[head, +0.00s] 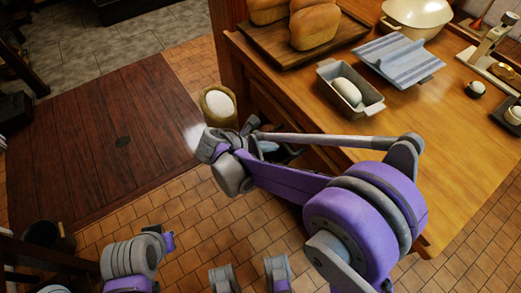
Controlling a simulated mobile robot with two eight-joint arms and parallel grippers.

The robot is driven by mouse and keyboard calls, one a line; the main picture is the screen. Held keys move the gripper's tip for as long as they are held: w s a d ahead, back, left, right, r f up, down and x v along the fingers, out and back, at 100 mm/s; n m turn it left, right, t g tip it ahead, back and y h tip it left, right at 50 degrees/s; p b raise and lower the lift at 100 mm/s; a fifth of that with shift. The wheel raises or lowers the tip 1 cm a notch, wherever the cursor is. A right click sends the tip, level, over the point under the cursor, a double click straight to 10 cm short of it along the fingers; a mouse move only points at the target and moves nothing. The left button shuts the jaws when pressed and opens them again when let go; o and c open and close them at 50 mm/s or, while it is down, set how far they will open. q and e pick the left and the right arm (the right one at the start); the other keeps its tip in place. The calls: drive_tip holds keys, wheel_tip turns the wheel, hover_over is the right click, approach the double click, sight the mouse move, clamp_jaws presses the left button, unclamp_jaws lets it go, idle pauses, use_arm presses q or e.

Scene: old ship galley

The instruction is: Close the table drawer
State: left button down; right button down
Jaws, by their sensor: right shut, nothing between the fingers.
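The wooden table (440,150) fills the right side of the head view. Its panelled side (262,92) faces left, and my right arm crosses in front of its lower part. I cannot make out the table drawer clearly or tell how far open it is. My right gripper (248,128) is shut and empty, low beside that side of the table and close to a sack. Whether it touches the table is hidden. My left gripper (158,233) is at the lower left, over the tiles and away from the table. Its fingers are too unclear to read.
An open sack (218,104) with white contents stands by the table's side.

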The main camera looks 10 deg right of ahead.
sight(292, 138)
drive_tip(key=shift+w+d, duration=0.1)
drive_tip(key=shift+d, duration=0.1)
drive_tip(key=d, duration=0.1)
drive_tip(key=w+d, duration=0.1)
drive_tip(key=d, duration=0.2)
drive_tip(key=shift+w+d, duration=0.3)
drive_tip(key=shift+w, duration=0.05)
use_arm(q)
drive_tip(key=shift+a+f, duration=0.15)
drive_tip(key=shift+f, duration=0.05)
use_arm(e)
drive_tip(key=shift+r, duration=0.15)
drive_tip(key=shift+d, duration=0.1)
